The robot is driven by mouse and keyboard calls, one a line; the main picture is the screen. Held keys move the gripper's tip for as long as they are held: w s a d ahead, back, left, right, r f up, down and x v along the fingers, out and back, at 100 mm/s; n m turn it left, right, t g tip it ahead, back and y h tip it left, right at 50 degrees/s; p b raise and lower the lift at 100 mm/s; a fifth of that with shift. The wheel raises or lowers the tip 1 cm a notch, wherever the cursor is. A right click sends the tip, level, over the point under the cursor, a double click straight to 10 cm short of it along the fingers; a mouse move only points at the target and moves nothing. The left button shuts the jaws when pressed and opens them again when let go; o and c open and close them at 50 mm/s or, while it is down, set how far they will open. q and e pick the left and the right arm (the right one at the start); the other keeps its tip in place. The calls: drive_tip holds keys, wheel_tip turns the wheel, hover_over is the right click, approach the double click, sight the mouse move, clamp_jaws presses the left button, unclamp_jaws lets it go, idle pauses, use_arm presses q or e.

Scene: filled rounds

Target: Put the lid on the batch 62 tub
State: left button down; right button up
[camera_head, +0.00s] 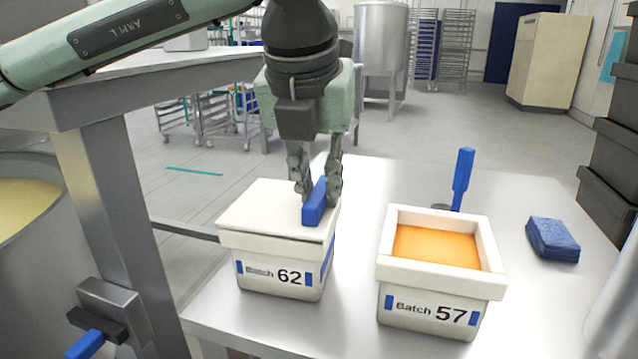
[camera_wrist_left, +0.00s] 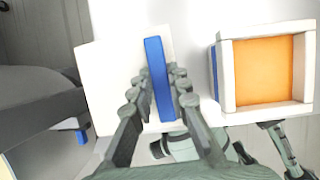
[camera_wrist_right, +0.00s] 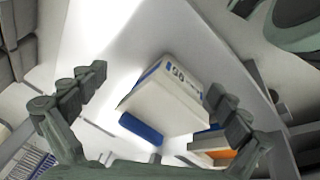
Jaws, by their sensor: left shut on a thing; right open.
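The batch 62 tub (camera_head: 281,276) is white and stands upright on the left of the steel table. Its white lid (camera_head: 262,213), with a blue bar handle (camera_head: 315,203), lies over the tub's mouth and hides its contents. I cannot tell whether it is fully seated. My left gripper (camera_head: 318,190) points down, shut on the handle. In the left wrist view, the lid (camera_wrist_left: 110,72) is below the fingers and the handle (camera_wrist_left: 160,78) is between them. My right gripper (camera_wrist_right: 155,88) shows only in its own wrist view, fingers spread and empty.
An open batch 57 tub (camera_head: 428,308) with orange filling (camera_head: 436,246) stands to the right. A blue-handled tool (camera_head: 463,178) stands behind it. A vat (camera_head: 30,260) stands at far left.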

use_arm(q)
drive_tip(key=shift+f, duration=0.1)
drive_tip(key=c, duration=0.9)
unclamp_jaws()
drive_tip(key=shift+r+p, duration=1.3)
drive_tip(key=shift+r, duration=2.2)
